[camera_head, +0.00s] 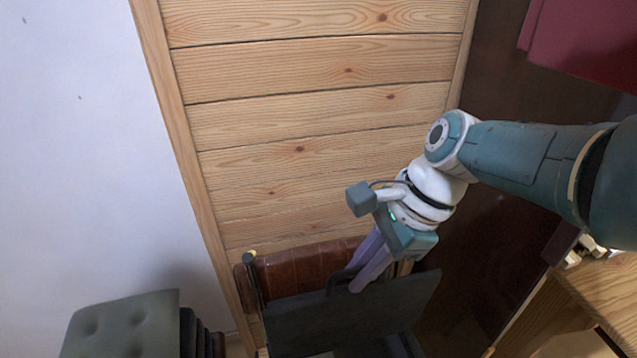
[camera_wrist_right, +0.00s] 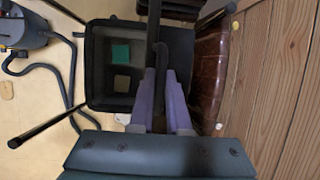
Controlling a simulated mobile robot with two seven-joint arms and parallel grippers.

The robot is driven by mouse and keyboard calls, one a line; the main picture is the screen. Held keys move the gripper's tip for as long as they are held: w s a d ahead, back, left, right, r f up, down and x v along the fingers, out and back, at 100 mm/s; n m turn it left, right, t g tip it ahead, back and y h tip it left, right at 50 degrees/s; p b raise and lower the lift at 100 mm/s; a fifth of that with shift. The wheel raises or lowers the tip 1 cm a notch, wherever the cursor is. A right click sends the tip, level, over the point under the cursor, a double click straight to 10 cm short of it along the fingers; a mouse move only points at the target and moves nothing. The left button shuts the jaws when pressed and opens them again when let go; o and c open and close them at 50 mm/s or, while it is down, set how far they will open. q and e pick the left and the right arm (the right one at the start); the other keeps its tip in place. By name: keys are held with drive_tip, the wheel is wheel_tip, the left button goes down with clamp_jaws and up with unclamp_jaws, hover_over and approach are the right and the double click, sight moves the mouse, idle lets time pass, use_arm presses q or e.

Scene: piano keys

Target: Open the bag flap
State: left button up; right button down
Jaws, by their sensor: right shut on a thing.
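The black bag's flap (camera_head: 350,312) stands raised as a dark panel at the bottom of the head view. My right gripper (camera_head: 360,280) has purple fingers and is shut on the dark handle at the flap's upper edge. In the right wrist view, my right gripper (camera_wrist_right: 160,80) holds the flap (camera_wrist_right: 154,30), seen nearly edge-on. The bag (camera_wrist_right: 91,65) is open to the left of the flap, with a green square and a beige square inside. My left gripper is not in view.
A brown leather chair back (camera_head: 300,268) stands right behind the flap, against the wooden panel wall (camera_head: 310,110). A grey tufted seat (camera_head: 125,330) is at the lower left. A wooden table (camera_head: 605,290) is at the right. A vacuum cleaner (camera_wrist_right: 35,38) with its hose lies on the floor.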

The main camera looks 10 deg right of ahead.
drive_tip(key=shift+w, duration=0.2)
idle(0.3)
drive_tip(key=c, duration=0.9)
unclamp_jaws()
drive_tip(key=p+v, duration=0.7)
drive_tip(key=v, duration=0.2)
drive_tip(key=shift+p, duration=0.35)
drive_tip(key=shift+d+r, duration=0.15)
drive_tip(key=shift+r, duration=0.35)
drive_tip(key=shift+f, duration=0.1)
